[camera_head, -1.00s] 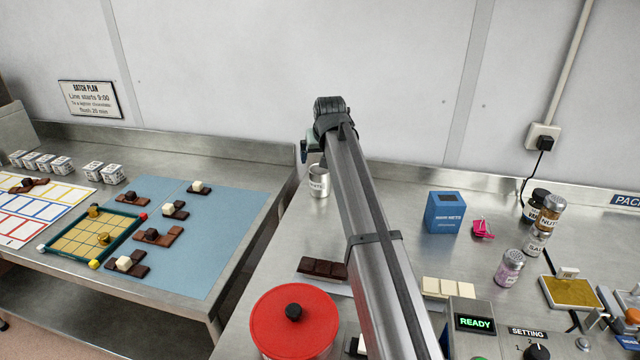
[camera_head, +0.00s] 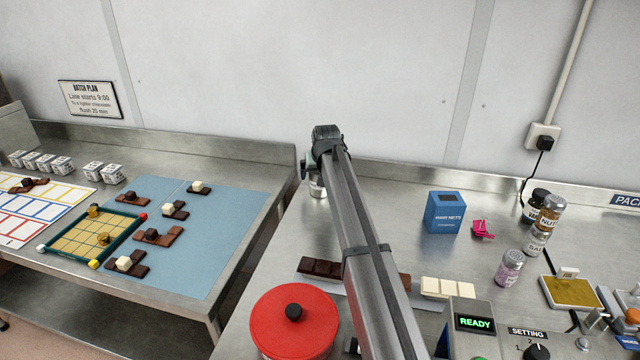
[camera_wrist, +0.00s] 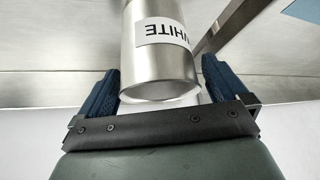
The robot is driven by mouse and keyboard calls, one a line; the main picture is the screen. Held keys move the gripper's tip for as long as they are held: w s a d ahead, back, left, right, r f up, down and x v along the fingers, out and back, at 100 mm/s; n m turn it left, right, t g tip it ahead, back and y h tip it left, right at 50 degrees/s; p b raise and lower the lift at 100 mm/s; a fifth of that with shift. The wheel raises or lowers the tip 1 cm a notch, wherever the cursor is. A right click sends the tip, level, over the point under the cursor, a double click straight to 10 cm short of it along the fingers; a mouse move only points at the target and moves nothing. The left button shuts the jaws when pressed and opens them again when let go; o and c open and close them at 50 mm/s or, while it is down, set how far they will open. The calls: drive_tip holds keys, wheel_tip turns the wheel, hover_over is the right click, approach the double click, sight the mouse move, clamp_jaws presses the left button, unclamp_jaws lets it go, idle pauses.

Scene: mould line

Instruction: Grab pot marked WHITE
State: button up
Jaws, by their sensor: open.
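The pot marked WHITE (camera_wrist: 160,65) is a brushed metal cylinder with a white label. It appears upside down in the wrist view, and its mouth faces the palm. My gripper (camera_wrist: 160,88) is open, with one blue finger on each side of the pot and a visible gap on both sides. In the head view only a lower part of the pot (camera_head: 318,187) shows on the steel bench, because my wrist and arm cover the rest.
A red-lidded pot (camera_head: 270,318) stands at the front of the bench. A dark chocolate bar (camera_head: 319,268) lies behind it, and a blue box (camera_head: 444,213) stands to the right.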

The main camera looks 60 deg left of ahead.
drive_tip(key=shift+w+a+f, duration=0.1)
drive_tip(key=shift+f, duration=0.15)
drive_tip(key=c, duration=1.1)
drive_tip(key=shift+o, duration=0.2)
